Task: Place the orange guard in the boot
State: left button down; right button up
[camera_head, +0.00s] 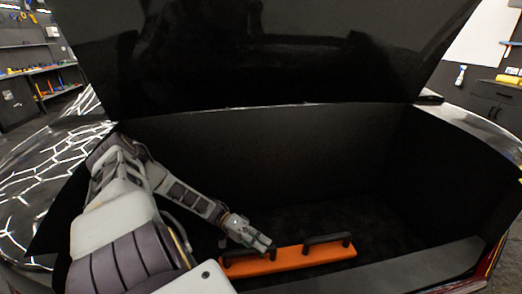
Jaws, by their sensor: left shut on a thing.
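The orange guard (315,255) is a long flat orange piece with two black handles on top. It is inside the open boot (300,170) of a black car, low down near the front sill. My left gripper (268,247) is shut on the guard at its left part, by the left handle. The fingertips partly cover that handle. I cannot tell whether the guard's underside touches the boot floor (370,215). My right gripper does not show.
The raised boot lid (260,50) hangs over the opening. The boot sill (400,268) runs along the front right. The boot floor behind and to the right of the guard is bare. Shelves (40,70) and a dark cabinet (495,100) stand beyond the car.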

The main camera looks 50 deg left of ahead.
pick_arm(q)
jog(key=shift+f, duration=0.75)
jog(key=shift+f+b, duration=0.15)
jog(key=shift+b, duration=0.15)
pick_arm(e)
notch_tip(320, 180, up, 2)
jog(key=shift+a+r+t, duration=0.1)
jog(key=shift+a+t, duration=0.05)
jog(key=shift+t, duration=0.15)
pick_arm(q)
jog(key=c, duration=1.3)
grip_release()
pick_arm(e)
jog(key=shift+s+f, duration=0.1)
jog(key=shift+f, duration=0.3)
pick_arm(q)
jog(key=shift+a, duration=0.1)
